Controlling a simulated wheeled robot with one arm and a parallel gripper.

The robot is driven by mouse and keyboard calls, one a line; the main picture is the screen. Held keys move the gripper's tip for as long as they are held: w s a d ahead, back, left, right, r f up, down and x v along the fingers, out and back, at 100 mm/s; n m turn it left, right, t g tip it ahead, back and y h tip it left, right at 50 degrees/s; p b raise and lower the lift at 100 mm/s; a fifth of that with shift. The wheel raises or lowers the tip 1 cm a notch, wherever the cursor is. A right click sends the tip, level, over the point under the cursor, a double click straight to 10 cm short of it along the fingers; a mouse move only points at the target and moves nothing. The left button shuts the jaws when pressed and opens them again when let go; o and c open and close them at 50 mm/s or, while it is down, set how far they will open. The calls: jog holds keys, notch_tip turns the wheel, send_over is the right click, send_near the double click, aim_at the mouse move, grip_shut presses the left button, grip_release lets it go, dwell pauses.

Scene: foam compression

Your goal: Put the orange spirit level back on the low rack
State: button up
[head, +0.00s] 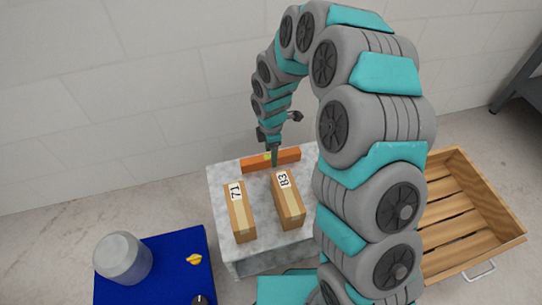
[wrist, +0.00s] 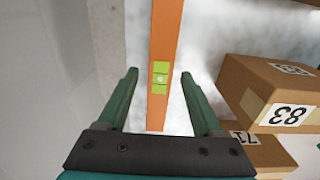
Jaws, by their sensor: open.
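The orange spirit level (head: 290,156) lies along the back edge of a pale mottled block (head: 221,190). In the wrist view the level (wrist: 166,30) runs lengthwise between my fingers, with its yellow-green vial near the fingertips. My gripper (head: 273,155) points down at the level's middle. In the wrist view my gripper (wrist: 159,76) is open, one finger on each side of the level with gaps showing. I cannot tell how far the fingertips are above the block. No thing is clearly recognisable as the low rack; a grey frame (head: 522,82) is partly seen at the right edge.
Two cardboard boxes, marked 71 (head: 240,212) and 83 (head: 288,205), stand on the block in front of the level. A blue surface (head: 185,245) at lower left holds a grey container (head: 122,258) and a small yellow item (head: 194,259). A slatted wooden crate (head: 462,195) is at right.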

notch_tip(320, 180, up, 10)
dwell(0.4)
jog(key=s+d+r+m, duration=0.4)
jog(key=s+m, duration=0.3)
jog(key=s, duration=0.4)
jog(key=s+d+r+m+g, duration=0.1)
jog(key=s+d+r+m, duration=0.3)
jog(key=s, duration=0.7)
jog(key=s+d+r+m, duration=0.4)
jog(key=s+d+m, duration=0.3)
jog(key=s+m, duration=0.3)
jog(key=shift+s+r+g, duration=0.2)
jog(key=shift+s+g, duration=0.2)
jog(key=shift+s, duration=0.2)
jog(key=shift+r, duration=0.15)
